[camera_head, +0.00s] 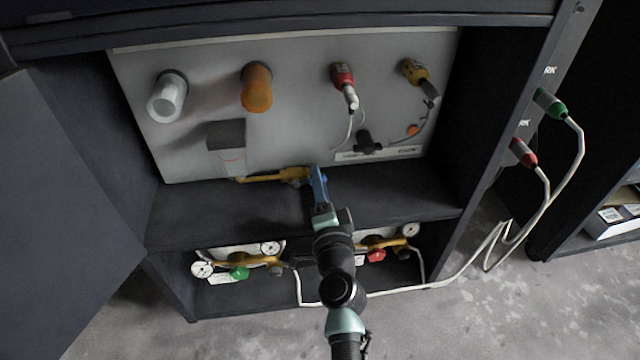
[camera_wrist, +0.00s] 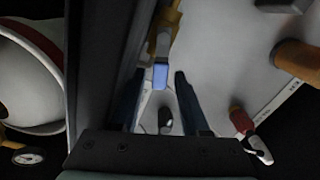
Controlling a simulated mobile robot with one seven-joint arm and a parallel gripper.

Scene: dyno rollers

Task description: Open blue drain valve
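The drain valve's blue handle (camera_wrist: 160,76) shows in the wrist view at the end of a yellow pipe fitting (camera_wrist: 167,22). My gripper (camera_wrist: 160,82) is open, with one dark-blue finger on each side of the handle and a visible gap to each. In the head view my gripper (camera_head: 317,182) reaches up to the right end of the yellow pipe (camera_head: 272,177), low on the grey panel. There the blue of the fingers and of the handle run together, so I cannot separate them.
The grey panel (camera_head: 300,130) carries a white cylinder (camera_head: 167,97), an orange cylinder (camera_head: 257,88), and red (camera_head: 343,76) and yellow (camera_head: 414,71) plugs with cables. The dark shelf (camera_head: 200,215) lies below. Gauges (camera_head: 203,269) and valves sit under it. A cabinet door (camera_head: 60,180) stands at left.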

